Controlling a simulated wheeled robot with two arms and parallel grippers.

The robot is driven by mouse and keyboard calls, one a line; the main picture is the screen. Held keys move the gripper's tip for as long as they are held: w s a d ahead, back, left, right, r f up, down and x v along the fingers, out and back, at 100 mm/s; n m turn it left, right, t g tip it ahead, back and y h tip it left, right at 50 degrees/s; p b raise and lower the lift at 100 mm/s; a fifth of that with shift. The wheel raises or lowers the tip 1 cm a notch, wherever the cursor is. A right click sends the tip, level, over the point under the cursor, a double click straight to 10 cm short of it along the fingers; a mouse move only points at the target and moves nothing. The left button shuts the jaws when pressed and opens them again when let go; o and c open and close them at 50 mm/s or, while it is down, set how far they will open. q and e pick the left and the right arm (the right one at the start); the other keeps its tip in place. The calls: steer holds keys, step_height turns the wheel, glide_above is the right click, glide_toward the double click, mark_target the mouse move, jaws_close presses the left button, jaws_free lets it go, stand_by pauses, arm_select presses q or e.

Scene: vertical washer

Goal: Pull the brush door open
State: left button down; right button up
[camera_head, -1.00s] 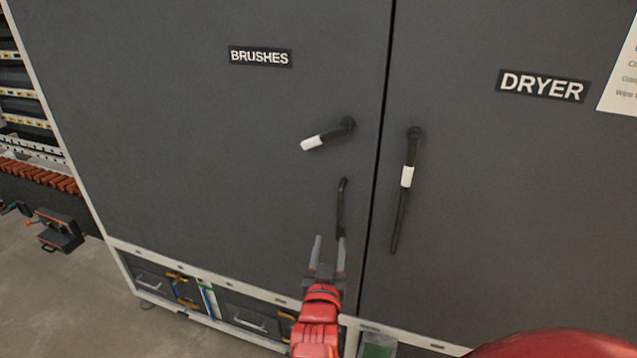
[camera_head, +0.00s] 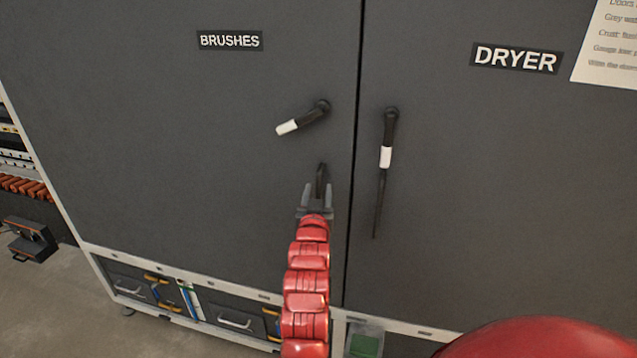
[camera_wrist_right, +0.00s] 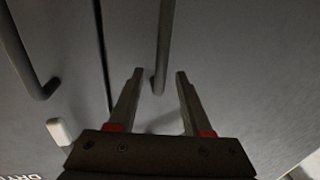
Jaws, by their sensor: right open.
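The dark grey brush door (camera_head: 150,150), labelled BRUSHES, looks flush with the door beside it. Its black lever with a white tip (camera_head: 287,128) is tilted down to the left. Below the lever is the door's upright black pull handle (camera_head: 321,172), its lower part hidden by my gripper in the head view. My right gripper (camera_head: 316,188) is open at this handle. In the right wrist view the handle (camera_wrist_right: 164,45) runs between the two open fingertips (camera_wrist_right: 159,74), with a gap to each finger. My left gripper is not in view.
The DRYER door (camera_head: 480,180) is just right of the seam, with its own white-tipped lever (camera_head: 386,157) hanging down over a black handle. Drawers (camera_head: 235,318) sit under the doors. A shelf and a small dark box (camera_head: 30,240) stand at the left.

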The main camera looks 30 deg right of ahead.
steer(key=shift+x, duration=1.45)
steer(key=shift+f, duration=0.1)
jaws_close()
